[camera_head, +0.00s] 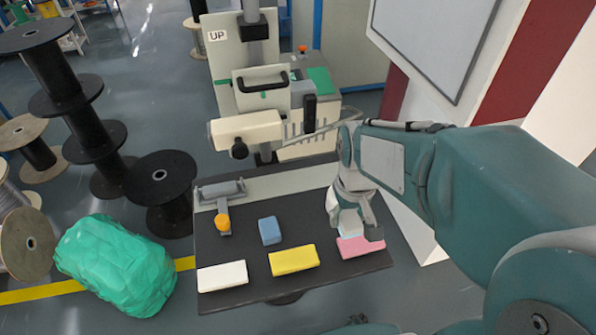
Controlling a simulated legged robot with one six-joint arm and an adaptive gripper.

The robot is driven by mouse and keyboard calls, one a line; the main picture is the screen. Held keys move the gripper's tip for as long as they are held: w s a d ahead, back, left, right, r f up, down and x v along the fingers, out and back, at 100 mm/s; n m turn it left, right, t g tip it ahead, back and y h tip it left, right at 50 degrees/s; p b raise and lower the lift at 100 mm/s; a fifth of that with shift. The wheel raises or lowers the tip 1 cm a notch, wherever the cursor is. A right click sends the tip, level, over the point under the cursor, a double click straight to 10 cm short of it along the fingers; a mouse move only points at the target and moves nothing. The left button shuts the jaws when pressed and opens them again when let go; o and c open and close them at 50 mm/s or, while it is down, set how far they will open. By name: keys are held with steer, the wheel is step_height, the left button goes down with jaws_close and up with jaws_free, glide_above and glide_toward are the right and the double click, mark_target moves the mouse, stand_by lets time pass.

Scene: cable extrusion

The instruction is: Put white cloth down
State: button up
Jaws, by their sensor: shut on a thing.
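My gripper (355,227) points down over the right part of the dark table (240,262). It is shut on a pale, whitish cloth (349,221), which shows between its fingers. The fingers hide part of this cloth. Just below and in front of it lies a folded pink cloth (358,248); I cannot tell whether the held cloth touches it. Another white folded cloth (222,276) lies at the table's front left.
A yellow cloth (294,260) lies front middle and a blue one (269,230) behind it. A machine (250,120) rises behind the table. Bare table shows between the blue cloth and my gripper.

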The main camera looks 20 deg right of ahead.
steer(key=w+a+f, duration=0.2)
steer(key=w, duration=0.3)
glide_above(312, 219)
steer(key=s, duration=0.2)
steer(key=f, duration=0.4)
steer(key=shift+w+d+f, duration=0.2)
steer(key=shift+w+f, duration=0.05)
steer(key=shift+f, duration=0.05)
steer(key=shift+w+a+f, duration=0.1)
steer(key=shift+w+f, duration=0.3)
steer(key=shift+f, duration=0.1)
steer(key=f, duration=0.3)
steer(key=shift+w+a+f, duration=0.1)
steer(key=shift+w+f, duration=0.15)
steer(key=shift+w, duration=0.1)
steer(key=o, duration=1)
